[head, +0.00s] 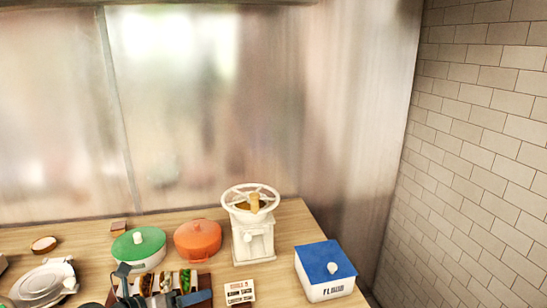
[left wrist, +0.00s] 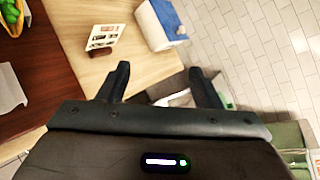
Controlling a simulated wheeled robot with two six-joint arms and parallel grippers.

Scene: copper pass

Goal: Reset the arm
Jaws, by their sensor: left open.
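My left gripper shows at the bottom of the head view (head: 148,287), dark and partly cut off, in front of a dark wooden board with food on it. In the left wrist view its two black fingers (left wrist: 160,76) stand wide apart with nothing between them. Beyond the fingers lie the counter's edge and the space past it. My right gripper is in neither view.
On the wooden counter (head: 95,240) stand a green-lidded pot (head: 138,246), an orange pot (head: 198,240), a white grinder (head: 252,235), a small lettered card (head: 240,292) and a blue-lidded flour box (head: 325,272). White plates (head: 42,284) lie at left. A brick wall rises at right.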

